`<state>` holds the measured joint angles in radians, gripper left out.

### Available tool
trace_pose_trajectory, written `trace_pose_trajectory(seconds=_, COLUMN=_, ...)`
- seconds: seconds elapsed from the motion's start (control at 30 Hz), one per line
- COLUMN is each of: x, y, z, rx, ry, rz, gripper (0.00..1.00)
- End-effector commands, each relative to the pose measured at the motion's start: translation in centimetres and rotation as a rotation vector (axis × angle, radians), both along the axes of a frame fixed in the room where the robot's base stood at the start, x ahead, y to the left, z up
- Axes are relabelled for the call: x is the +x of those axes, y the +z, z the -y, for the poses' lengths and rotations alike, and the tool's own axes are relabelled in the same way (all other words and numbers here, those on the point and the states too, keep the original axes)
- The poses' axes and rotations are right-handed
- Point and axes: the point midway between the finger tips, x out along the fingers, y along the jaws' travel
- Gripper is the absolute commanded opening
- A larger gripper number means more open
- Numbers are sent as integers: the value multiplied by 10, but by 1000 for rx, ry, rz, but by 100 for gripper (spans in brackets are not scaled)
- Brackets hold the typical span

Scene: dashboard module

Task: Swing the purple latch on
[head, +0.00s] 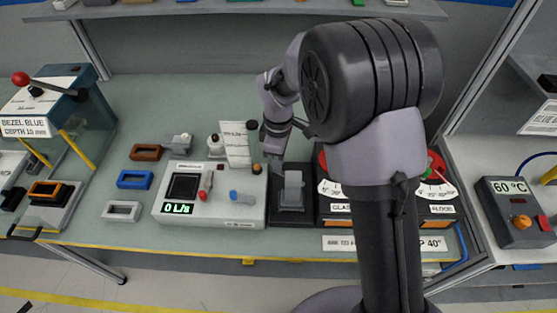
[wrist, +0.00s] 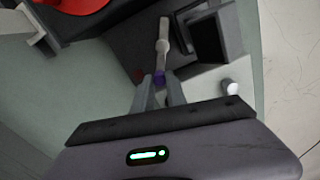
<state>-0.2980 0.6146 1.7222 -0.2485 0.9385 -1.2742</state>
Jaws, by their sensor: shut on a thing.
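The purple latch (wrist: 159,75) shows in the wrist view as a small purple end on a pale grey lever (wrist: 163,42). The lever points up the picture beside a dark box-shaped fixture (wrist: 212,42). My gripper (wrist: 158,84) is shut on the purple end, with one finger on each side of it. In the head view my gripper (head: 274,152) reaches down behind a black fixture with an upright grey block (head: 291,188). The purple part cannot be made out there, and my arm covers part of that area.
A white panel reading 0 L/s (head: 211,212) stands left of the black fixture. Labelled dial modules (head: 330,205) stand to its right, partly behind my arm. Brown, blue (head: 135,179) and grey frames lie on the green table further left. The wrist view shows a red round part (wrist: 78,5).

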Motion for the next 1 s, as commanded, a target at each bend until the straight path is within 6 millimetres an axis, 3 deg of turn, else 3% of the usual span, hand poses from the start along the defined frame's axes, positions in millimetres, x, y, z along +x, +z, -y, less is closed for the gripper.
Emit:
trace_pose_trajectory(seconds=0.37, x=5, y=1, z=4, rx=0, ry=-138, rz=0, gripper=0)
trace_pose_trajectory(seconds=1.0, x=19, y=1, z=25, rx=1, ry=-721, rz=0, gripper=0)
